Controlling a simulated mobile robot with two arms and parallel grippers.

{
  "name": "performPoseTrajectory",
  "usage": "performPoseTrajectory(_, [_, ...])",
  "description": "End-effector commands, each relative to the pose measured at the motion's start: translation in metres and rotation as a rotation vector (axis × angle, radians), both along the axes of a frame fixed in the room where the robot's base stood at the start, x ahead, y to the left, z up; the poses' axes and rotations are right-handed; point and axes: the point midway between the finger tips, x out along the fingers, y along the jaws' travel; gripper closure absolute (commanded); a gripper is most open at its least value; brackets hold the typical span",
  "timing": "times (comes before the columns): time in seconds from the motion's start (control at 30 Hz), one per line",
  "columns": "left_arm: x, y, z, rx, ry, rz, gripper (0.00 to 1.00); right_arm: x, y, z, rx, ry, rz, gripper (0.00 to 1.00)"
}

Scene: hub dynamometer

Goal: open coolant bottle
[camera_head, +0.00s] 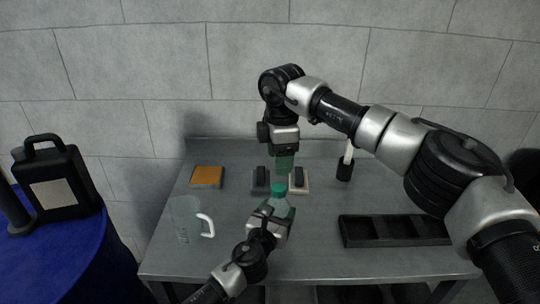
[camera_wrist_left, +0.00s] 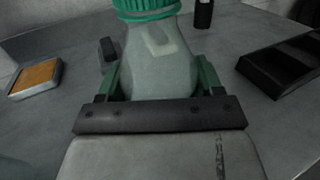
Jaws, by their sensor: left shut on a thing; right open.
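The coolant bottle (camera_head: 285,208) is a pale, translucent bottle with a green cap (camera_head: 279,188), standing at the front middle of the table. In the left wrist view the bottle body (camera_wrist_left: 160,68) fills the middle, and the ribbed lower part of its green cap (camera_wrist_left: 148,12) shows at the top edge. My left gripper (camera_head: 268,212) is shut on the bottle body; its green fingers (camera_wrist_left: 160,80) lie on either side of it. My right gripper (camera_head: 284,163) points down, open, just above the cap and apart from it. Its fingers overlap in this view, so the gap is hidden.
A clear jug (camera_head: 187,220) with a white handle stands left of the bottle. An orange-topped block (camera_head: 207,176) lies behind it. Small dark-topped blocks (camera_head: 260,181) lie behind the bottle. A black holder (camera_head: 345,170) and a black compartment tray (camera_head: 395,240) are right. A black canister (camera_head: 55,185) stands on a blue drum.

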Motion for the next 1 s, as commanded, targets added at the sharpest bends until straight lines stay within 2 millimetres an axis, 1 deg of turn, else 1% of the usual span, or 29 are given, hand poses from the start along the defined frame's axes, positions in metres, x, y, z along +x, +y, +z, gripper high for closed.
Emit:
performPoseTrajectory(0.1, [0.000,0.000,-0.001,0.000,0.001,0.001,1.00,0.000,0.000,0.000,0.000,0.000,-0.126,0.40])
performPoseTrajectory(0.27, [0.000,0.000,-0.001,0.000,0.001,0.001,1.00,0.000,0.000,-0.003,0.000,0.000,-0.206,0.40])
performPoseTrajectory(0.37, [0.000,0.000,-0.001,0.000,0.001,0.001,1.00,0.000,0.000,-0.012,-0.001,0.002,-0.215,0.40])
performPoseTrajectory(0.7, [0.000,0.000,0.000,0.000,0.001,0.000,1.00,0.000,0.000,-0.063,0.000,0.001,-0.214,0.40])
performPoseTrajectory(0.83, [0.000,0.000,0.000,0.000,0.001,0.000,1.00,0.000,0.000,-0.075,0.000,0.000,-0.213,0.40])
performPoseTrajectory(1.0, [0.000,0.000,0.000,0.000,0.001,0.000,1.00,0.000,0.000,-0.080,0.001,0.000,-0.213,0.40])
